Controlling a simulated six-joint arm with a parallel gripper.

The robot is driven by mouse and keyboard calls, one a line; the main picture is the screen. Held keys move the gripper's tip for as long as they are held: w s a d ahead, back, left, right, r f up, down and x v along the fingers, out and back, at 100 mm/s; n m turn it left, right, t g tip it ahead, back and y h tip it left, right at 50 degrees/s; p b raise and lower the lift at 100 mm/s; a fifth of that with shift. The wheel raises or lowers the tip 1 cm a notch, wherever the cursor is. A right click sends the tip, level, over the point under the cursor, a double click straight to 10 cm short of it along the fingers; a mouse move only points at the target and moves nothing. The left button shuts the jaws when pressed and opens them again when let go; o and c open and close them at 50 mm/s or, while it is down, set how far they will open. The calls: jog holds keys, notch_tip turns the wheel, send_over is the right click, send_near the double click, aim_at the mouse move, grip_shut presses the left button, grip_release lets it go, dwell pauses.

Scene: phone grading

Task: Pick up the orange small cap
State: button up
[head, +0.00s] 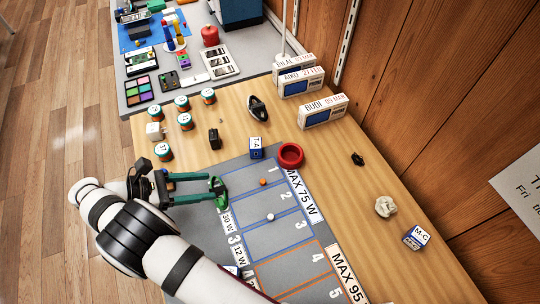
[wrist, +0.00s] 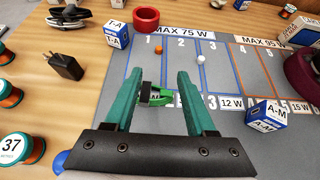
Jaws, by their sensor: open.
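The small orange cap (head: 262,182) lies on the grey mat in the slot marked 1. In the wrist view the orange cap (wrist: 158,49) shows beyond my fingertips, near the top of the mat. My gripper (head: 211,188) is to the left of the cap in the head view, apart from it. Its two green fingers are spread in the wrist view (wrist: 157,88), with no cap between them. A green and black object (wrist: 155,95) shows between the fingers; I cannot tell whether they touch it.

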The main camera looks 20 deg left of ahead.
aim_at(262, 181)
jog(key=x, duration=1.5)
jog(key=shift+w+f, duration=0.1)
jog(key=shift+f, duration=0.25)
grip_shut()
